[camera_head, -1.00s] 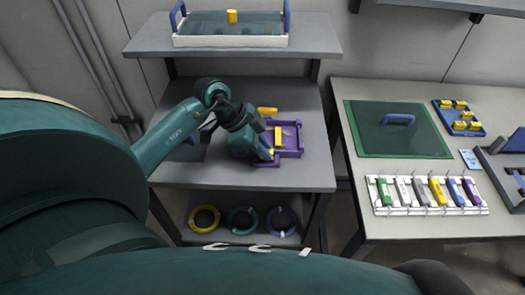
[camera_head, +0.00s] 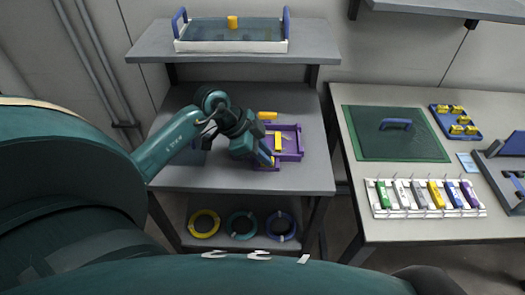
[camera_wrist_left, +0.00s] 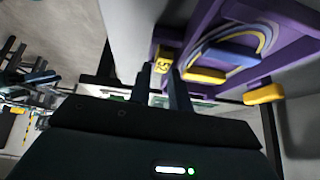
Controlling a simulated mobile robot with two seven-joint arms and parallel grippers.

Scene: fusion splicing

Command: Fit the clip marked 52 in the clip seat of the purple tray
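The purple tray (camera_head: 299,144) lies on the middle shelf and fills the upper right of the left wrist view (camera_wrist_left: 197,30). A yellow clip marked 52 (camera_wrist_left: 162,61) shows at the tips of my left gripper (camera_wrist_left: 159,68), against the tray's purple edge. In the head view my left gripper (camera_head: 266,158) is at the tray's near left corner, with a bit of yellow beside its fingers. The fingers stand apart; whether they touch the clip, or it sits in the seat, I cannot tell. My right gripper is out of view.
A yellow piece (camera_head: 267,115) lies behind the tray. A blue piece (camera_wrist_left: 225,56) and a yellow piece (camera_wrist_left: 205,75) are in the tray. A white bin (camera_head: 230,45) stands on the top shelf. A right-hand table (camera_head: 350,190) holds a green mat and coloured holders.

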